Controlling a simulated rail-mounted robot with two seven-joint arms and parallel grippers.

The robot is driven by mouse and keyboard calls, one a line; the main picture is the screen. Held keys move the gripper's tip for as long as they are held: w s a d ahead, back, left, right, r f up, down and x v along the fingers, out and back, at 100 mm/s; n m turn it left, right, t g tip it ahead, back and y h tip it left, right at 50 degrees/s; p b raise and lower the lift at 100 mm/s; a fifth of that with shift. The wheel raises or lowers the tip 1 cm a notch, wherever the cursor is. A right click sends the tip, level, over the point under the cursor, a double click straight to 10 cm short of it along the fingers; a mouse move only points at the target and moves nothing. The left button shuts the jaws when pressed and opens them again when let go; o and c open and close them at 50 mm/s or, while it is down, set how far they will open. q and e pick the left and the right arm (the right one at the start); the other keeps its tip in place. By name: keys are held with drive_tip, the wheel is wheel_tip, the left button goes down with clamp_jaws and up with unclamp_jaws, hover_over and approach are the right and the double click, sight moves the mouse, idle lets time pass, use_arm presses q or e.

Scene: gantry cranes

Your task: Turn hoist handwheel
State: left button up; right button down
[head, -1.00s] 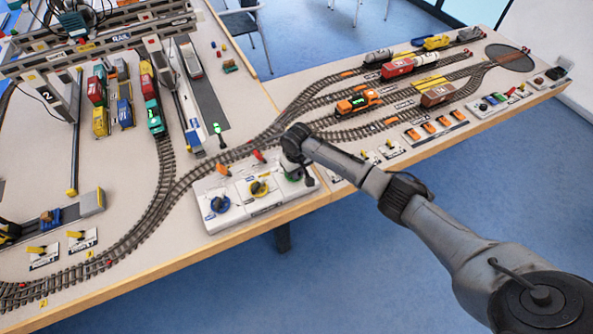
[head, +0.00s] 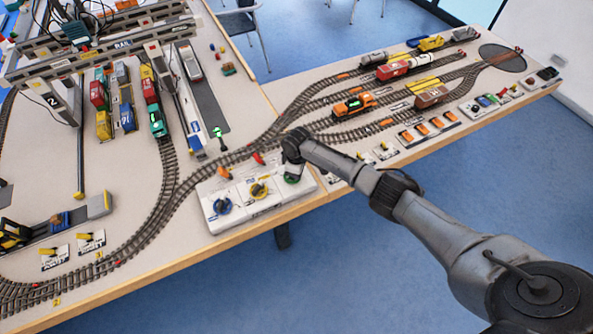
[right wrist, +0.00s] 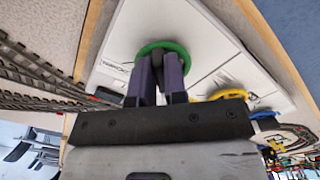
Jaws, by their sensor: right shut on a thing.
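A white control box (head: 240,213) near the table's front edge carries a row of handwheels: a blue one (head: 222,206), a yellow one (head: 259,190) and a green one (head: 291,179). In the right wrist view the green handwheel (right wrist: 168,46) lies right at the fingertips, with the yellow handwheel (right wrist: 228,93) beside it. My right gripper (right wrist: 160,70) points down at the green handwheel and is shut on its middle part. In the head view my right wrist hides part of the green handwheel. My left gripper is out of view.
Model tracks (head: 183,205) run close behind the box. Orange and red levers (head: 224,172) stand at its back edge. A gantry crane (head: 105,60) is at the upper left, with colored containers under it. Small switches (head: 384,151) lie to the right.

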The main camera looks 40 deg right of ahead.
drive_tip(key=shift+n, duration=0.5)
drive_tip(key=c, duration=1.2)
unclamp_jaws()
drive_tip(key=shift+o, duration=0.2)
drive_tip(key=shift+r, duration=0.55)
wheel_tip(320, 180, up, 13)
drive_tip(key=p, duration=0.2)
drive_tip(key=shift+f, duration=0.15)
